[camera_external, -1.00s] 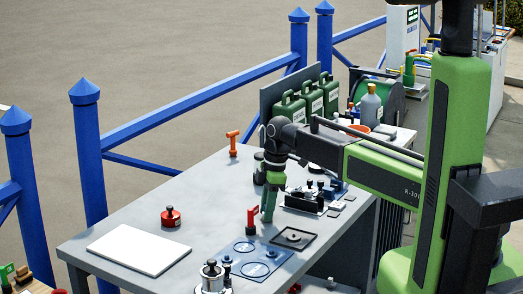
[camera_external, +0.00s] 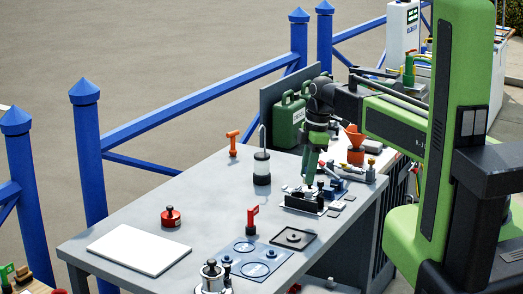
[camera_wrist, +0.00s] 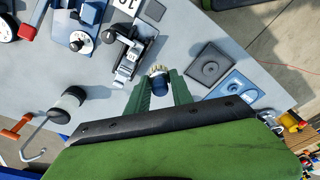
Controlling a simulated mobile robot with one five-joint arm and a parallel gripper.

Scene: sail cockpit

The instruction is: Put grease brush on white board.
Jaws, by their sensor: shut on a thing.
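The white board (camera_external: 139,248) lies flat at the near left of the grey table, in the external view. It is outside the wrist view. My gripper (camera_external: 309,172) is at the back right of the table, well away from the board, near a small black rack. In the wrist view my gripper (camera_wrist: 161,88) has its green fingers shut on a short thing with a dark blue body and a cream, bristle-like end. I take this for the grease brush (camera_wrist: 158,72). In the external view the brush cannot be made out clearly between the fingers.
A red-topped button (camera_external: 170,216) stands beside the board. A jar with a hooked handle (camera_external: 262,168) and an orange T-handle (camera_external: 232,142) stand at the back.

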